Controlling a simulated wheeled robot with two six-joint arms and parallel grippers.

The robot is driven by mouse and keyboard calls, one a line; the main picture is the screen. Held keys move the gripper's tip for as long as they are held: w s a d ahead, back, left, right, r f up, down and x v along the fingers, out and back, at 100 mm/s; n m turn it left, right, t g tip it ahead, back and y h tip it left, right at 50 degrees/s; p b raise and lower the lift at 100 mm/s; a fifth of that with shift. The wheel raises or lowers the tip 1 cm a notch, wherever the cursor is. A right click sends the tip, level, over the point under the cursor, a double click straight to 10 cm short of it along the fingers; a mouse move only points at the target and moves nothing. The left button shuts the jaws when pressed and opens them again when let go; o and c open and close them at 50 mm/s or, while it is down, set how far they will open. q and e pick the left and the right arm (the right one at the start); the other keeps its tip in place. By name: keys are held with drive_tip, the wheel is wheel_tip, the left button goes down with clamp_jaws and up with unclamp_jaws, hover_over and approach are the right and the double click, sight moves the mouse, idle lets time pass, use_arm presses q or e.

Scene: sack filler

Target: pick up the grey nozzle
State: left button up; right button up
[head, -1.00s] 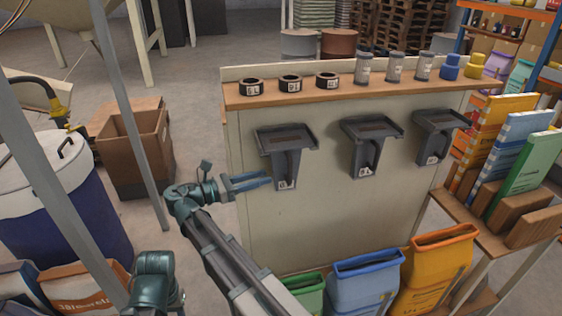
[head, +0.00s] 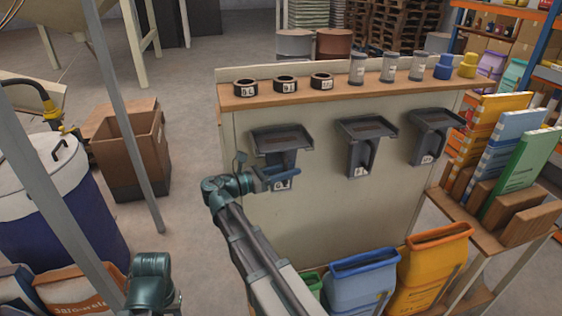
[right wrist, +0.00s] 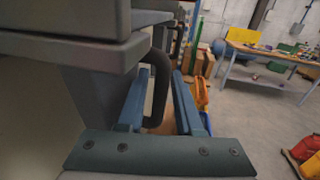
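Three dark grey nozzles with wide tray-like tops and labels hang in a row on the pale panel: a left one (head: 283,138), a middle one (head: 365,133) and a right one (head: 434,124). My right gripper (head: 284,177) is at the lower part of the left nozzle. In the right wrist view, its two blue fingers (right wrist: 160,105) are apart, with a dark curved handle (right wrist: 160,78) between them. The handle looks closer to the left finger; I cannot tell whether they touch. The nozzle's grey body (right wrist: 75,50) fills the upper left there. My left gripper is out of view.
The panel's wooden top shelf (head: 300,93) holds black rings, grey cylinders and blue and yellow pieces. Open sacks, blue (head: 362,285) and orange (head: 432,265), stand below. A grey post (head: 140,120) and a brown box (head: 130,150) are to the left.

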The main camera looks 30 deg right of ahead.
drive_tip(key=shift+s+d, duration=0.1)
drive_tip(key=shift+d, duration=1.1)
clamp_jaws()
idle(0.4)
